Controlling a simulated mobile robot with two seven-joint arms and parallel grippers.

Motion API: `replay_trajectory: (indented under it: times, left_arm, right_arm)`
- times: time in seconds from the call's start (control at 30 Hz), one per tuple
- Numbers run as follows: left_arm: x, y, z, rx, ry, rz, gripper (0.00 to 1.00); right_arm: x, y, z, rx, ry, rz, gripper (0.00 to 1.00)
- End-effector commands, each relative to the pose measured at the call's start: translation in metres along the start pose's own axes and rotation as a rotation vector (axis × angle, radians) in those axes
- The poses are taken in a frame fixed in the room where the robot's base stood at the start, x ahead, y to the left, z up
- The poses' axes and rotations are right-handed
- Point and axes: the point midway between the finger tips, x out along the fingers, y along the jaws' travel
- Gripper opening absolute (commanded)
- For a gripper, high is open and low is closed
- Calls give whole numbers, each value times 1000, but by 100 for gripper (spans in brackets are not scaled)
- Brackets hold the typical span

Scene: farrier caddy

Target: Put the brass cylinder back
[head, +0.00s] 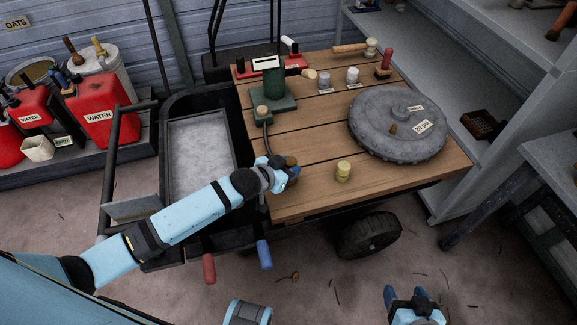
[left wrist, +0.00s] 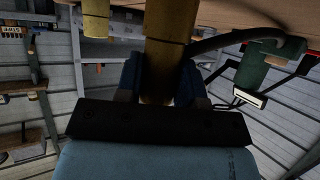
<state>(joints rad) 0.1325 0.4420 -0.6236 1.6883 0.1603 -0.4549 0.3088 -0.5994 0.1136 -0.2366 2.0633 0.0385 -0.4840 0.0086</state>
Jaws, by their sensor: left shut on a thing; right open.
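My left gripper (head: 284,172) is shut on a brass cylinder (head: 291,160) at the left front part of the wooden cart top (head: 310,205). In the left wrist view this cylinder (left wrist: 168,45) stands between the two blue fingers, its far end by the wood; I cannot tell if it touches. A second, ridged brass-yellow cylinder (head: 343,171) stands upright on the boards to the right; a similar one (left wrist: 96,20) shows in the left wrist view. My right gripper (head: 411,303) is open and empty, low in front of the cart, away from the top.
A green stand (head: 272,88) with a dark hose is behind my left gripper. A grey round stone-like disc (head: 397,125) fills the right of the top. Small labelled pieces (head: 323,80) and a mallet (head: 355,48) lie at the back.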

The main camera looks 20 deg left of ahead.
Motion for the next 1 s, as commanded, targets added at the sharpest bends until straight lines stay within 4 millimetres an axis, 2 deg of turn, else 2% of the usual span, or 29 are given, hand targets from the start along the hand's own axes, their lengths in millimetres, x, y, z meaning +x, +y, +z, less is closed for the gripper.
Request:
replay_trajectory:
  times: [0.33, 0.7, 0.73, 0.8, 0.83, 1.0]
  left_arm:
    - [2, 0, 4, 0, 0, 0, 0]
    - [5, 0, 9, -1, 0, 0, 0]
    - [4, 0, 8, 0, 0, 0, 42]
    - [4, 0, 8, 0, 0, 0, 58]
    - [4, 0, 8, 0, 0, 0, 65]
    - [4, 0, 8, 0, 0, 0, 65]
  right_arm:
    - [0, 1, 13, -1, -21, 0, 65]
    - [1, 5, 14, -12, -19, 4, 65]
    - [1, 5, 13, -12, -17, 4, 65]
    - [1, 5, 11, -11, -14, 4, 65]
    - [1, 5, 10, -11, -12, 4, 65]
    - [2, 4, 6, -7, -4, 3, 65]
